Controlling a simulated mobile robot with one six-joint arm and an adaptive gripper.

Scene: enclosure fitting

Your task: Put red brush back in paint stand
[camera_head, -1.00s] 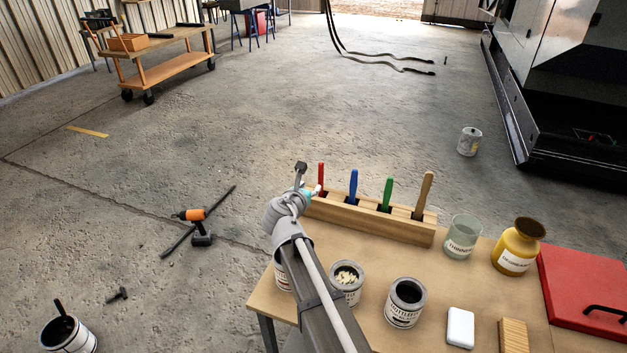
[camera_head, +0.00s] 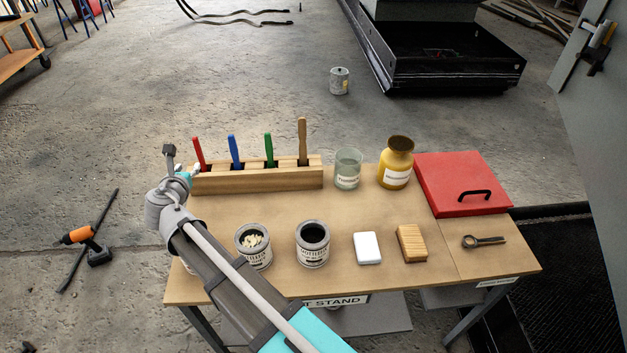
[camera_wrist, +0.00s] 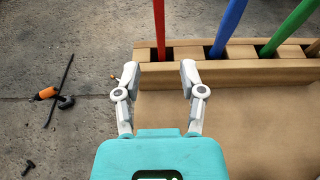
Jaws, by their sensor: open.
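The red brush (camera_head: 199,152) stands handle up in the leftmost slot of the wooden paint stand (camera_head: 258,180). It leans slightly, and its lower end is hidden in the slot. In the wrist view the red handle (camera_wrist: 159,28) rises from its slot in the stand (camera_wrist: 215,72), just beyond my fingertips. My gripper (camera_wrist: 158,72) is open and empty, with its two fingers apart in front of the stand's left end. In the head view my gripper (camera_head: 188,172) is small and partly hidden by the arm, beside the stand's left end.
Blue (camera_head: 234,150), green (camera_head: 269,149) and wooden-handled (camera_head: 302,142) brushes stand in the other slots. Cans (camera_head: 313,244), a glass jar (camera_head: 348,169), a yellow bottle (camera_head: 396,163) and a red box (camera_head: 462,183) occupy the table. The table's middle is clear.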

